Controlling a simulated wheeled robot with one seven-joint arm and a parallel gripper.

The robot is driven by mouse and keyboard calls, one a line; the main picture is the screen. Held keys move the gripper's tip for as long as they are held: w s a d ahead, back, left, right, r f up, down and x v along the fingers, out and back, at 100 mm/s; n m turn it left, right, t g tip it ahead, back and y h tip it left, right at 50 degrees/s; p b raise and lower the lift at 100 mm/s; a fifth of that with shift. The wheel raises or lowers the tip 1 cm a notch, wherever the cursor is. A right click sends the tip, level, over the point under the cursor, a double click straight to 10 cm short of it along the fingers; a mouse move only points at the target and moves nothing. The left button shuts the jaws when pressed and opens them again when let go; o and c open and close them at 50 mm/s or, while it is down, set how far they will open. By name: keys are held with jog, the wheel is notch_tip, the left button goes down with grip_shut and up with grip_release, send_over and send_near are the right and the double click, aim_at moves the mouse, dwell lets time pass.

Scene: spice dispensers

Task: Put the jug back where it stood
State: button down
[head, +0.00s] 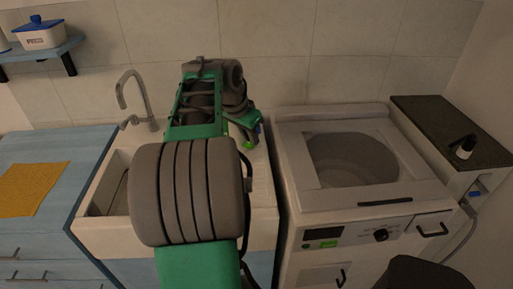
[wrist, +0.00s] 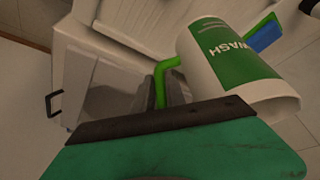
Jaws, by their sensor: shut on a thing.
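The jug (wrist: 232,62) is white with a green label reading WASH, upside down in the wrist view. Its bright green handle (wrist: 160,88) sticks out to the left. My gripper (wrist: 176,92) is shut on the handle; its fingers are largely hidden behind the dark edge of my wrist. In the head view my arm hides most of the gripper and jug. Only a small bright green part shows past the arm, above the right side of the sink (head: 262,205). I cannot tell if the jug touches anything.
A washing machine (head: 290,190) stands right of the sink. A dark-topped ledge (head: 425,115) holds a small bottle (head: 465,147) at far right. The tap (head: 135,95) rises behind the sink. A yellow cloth (head: 32,188) lies on the blue counter (head: 85,150). A wall shelf (head: 45,50) carries a lidded box (head: 40,35).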

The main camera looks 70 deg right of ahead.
jog(key=shift+w+d+r+p+x, duration=0.2)
jog(key=shift+d+x, duration=0.2)
jog(key=shift+x, duration=1.55)
jog(key=shift+w+d+r+p+x, duration=0.15)
jog(key=shift+d+x, duration=0.25)
jog(key=shift+x, duration=1.55)
jog(key=shift+w+d+r+p+x, duration=0.15)
jog(key=shift+w+d+x, duration=0.2)
jog(key=shift+x, duration=1.6)
jog(key=c, duration=1.4)
grip_release()
jog(key=shift+s+f, duration=0.1)
jog(key=shift+o, duration=0.2)
